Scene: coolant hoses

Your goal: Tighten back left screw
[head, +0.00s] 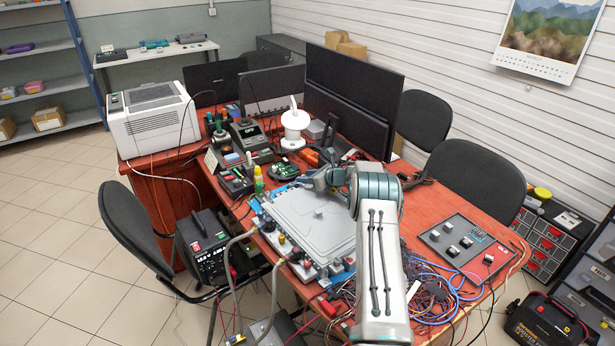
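A grey metal plate or housing (312,222) lies on the red table with a small raised knob near its middle. Its screws are too small to make out, including any at the back left corner. My arm reaches over the plate's right side and bends left along its back edge. My gripper (318,181) is at the far end of the arm, near the plate's back edge. The fingertips are small and partly hidden by my own wrist, so I cannot tell whether they are open or shut, or touch anything.
Grey hoses (275,290) run down from fittings at the plate's front left. Loose wires (445,290) and a grey panel with switches (462,243) lie to the right. Monitors (350,95), a white spool (294,125) and small electronics crowd the back. A black chair (135,225) stands left.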

